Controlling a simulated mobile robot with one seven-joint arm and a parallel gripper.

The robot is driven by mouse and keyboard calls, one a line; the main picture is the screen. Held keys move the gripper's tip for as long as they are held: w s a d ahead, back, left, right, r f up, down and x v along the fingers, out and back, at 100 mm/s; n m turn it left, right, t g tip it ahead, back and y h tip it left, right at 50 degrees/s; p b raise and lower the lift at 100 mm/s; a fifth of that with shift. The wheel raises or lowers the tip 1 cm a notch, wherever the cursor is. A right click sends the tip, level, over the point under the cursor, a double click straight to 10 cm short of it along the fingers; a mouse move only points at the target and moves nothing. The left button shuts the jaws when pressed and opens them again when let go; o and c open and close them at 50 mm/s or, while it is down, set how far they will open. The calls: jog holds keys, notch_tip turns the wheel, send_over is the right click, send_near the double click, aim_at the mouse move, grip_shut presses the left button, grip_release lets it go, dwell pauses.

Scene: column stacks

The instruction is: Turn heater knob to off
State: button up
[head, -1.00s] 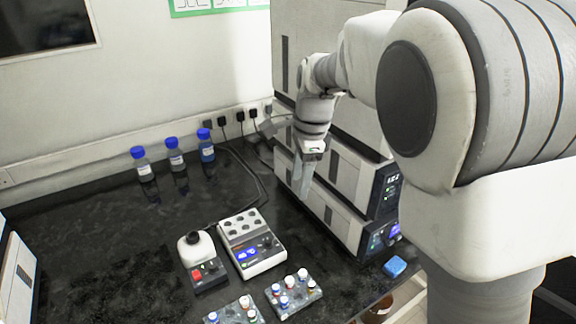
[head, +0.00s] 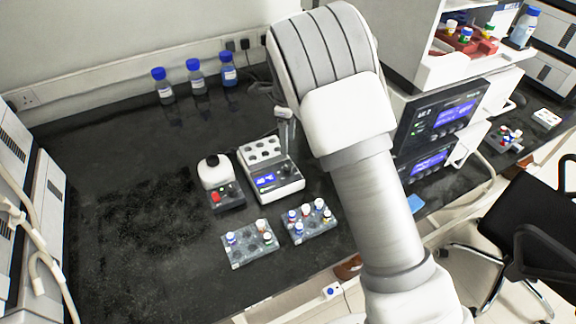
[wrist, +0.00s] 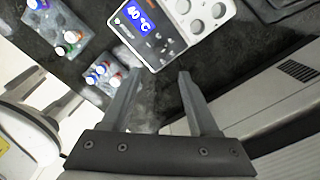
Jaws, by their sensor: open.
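The heater (head: 262,152) is a white block with round wells on top and a blue lit display, standing on the black bench in the head view. Its front panel (wrist: 165,28) also shows in the wrist view, with the display reading about 40 °C. A small dark knob (head: 287,170) is on the panel right of the display; its setting is too small to read. My gripper (wrist: 155,74) is open and empty, its fingertips over the bench just beside the heater's front edge in the wrist view.
A small device with a red switch (head: 217,182) stands left of the heater. Vial racks (head: 249,243) (head: 310,218) stand in front. Three blue-capped bottles (head: 196,76) stand at the back. Stacked instruments (head: 436,120) with screens are on the right.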

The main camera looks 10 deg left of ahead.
aim_at(288, 167)
notch_tip(288, 167, down, 11)
dwell(0.3)
jog(key=shift+b, duration=0.3)
grip_shut()
